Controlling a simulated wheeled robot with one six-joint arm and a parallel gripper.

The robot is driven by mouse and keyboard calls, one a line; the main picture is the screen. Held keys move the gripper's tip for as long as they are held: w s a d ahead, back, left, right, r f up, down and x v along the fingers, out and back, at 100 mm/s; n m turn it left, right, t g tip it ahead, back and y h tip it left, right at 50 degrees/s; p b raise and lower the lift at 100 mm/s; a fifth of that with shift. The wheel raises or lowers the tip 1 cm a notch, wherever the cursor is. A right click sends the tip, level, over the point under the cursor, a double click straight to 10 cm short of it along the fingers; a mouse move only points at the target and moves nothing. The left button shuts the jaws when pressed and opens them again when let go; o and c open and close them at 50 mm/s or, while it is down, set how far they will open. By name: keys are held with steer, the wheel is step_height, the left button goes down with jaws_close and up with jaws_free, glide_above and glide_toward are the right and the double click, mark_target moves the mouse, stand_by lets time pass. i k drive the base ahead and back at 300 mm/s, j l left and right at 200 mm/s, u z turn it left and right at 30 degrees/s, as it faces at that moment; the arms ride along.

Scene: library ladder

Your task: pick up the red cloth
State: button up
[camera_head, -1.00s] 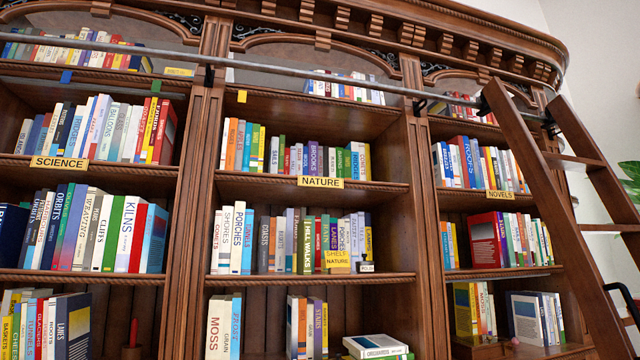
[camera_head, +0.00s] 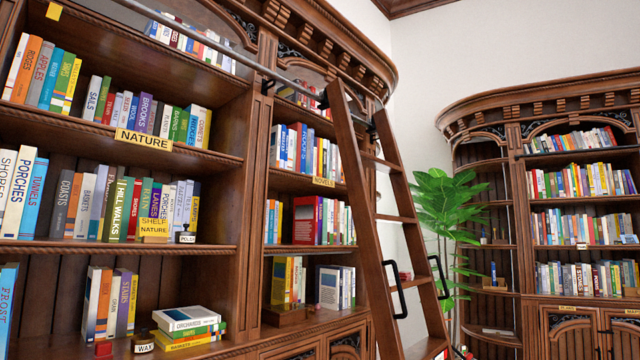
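I cannot make out a red cloth for certain in the current view. A small red item (camera_head: 103,349) sits on the lower left shelf near a WAX label (camera_head: 144,348), but its shape looks blocky and I cannot tell what it is. Another small reddish item (camera_head: 405,276) shows on a ladder step, too small to identify. My gripper is not in view.
A wooden ladder (camera_head: 357,190) leans on the bookcase (camera_head: 245,165) from a metal rail. A green plant (camera_head: 443,205) stands behind it by the white wall. A second bookcase (camera_head: 500,160) is at the right. Stacked books (camera_head: 190,325) lie on the lower shelf.

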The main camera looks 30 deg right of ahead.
mark_target(404, 275)
steer(key=z, duration=1.35)
steer(key=i, duration=0.4)
